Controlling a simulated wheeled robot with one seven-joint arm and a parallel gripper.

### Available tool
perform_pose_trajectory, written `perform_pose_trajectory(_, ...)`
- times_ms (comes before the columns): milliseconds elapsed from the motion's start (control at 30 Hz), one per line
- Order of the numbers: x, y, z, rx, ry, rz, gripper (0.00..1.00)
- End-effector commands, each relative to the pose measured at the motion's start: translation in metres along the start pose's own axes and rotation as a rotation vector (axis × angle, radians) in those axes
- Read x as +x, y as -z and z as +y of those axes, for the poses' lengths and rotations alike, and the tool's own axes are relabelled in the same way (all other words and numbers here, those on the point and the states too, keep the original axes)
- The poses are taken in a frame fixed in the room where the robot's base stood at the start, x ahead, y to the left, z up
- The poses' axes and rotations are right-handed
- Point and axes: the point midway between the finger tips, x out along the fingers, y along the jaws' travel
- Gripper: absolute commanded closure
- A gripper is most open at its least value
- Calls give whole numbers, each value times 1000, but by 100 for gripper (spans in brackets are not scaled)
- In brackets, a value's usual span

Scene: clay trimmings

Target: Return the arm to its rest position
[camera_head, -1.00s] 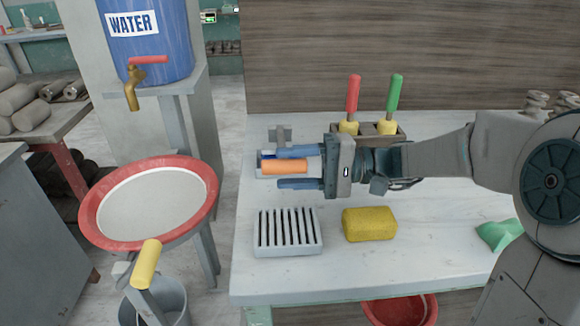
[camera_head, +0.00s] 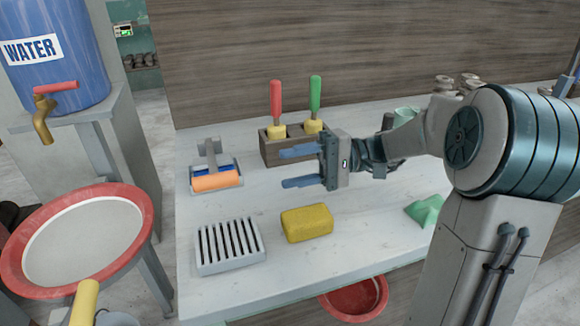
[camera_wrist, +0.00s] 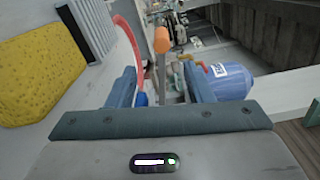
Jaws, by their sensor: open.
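My gripper (camera_head: 292,168) is open and empty above the white table, its two blue fingers pointing left. My arm reaches in from the right of the head view.
The wooden block (camera_head: 284,150) with red- and green-handled tools stands behind my gripper. A red-rimmed basin (camera_head: 146,231) and blue water barrel (camera_head: 75,70) stand left.

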Motion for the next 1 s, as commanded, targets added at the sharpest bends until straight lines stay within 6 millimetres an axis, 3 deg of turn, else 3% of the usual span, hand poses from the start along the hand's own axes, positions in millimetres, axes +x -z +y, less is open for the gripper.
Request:
perform_pose_trajectory(167,4,-3,-1,9,-26,0,53)
perform_pose_trajectory(267,16,-14,-1,48,-126,0,53)
perform_pose_trajectory(400,34,-45,7,132,-404,25,53)
perform_pose_trajectory(500,35,-70,16,175,-629,69,53)
perform_pose_trajectory(733,5,-124,16,160,-1092,227,53)
perform_pose_trajectory(1000,-45,-162,-11,-18,-1454,447,53)
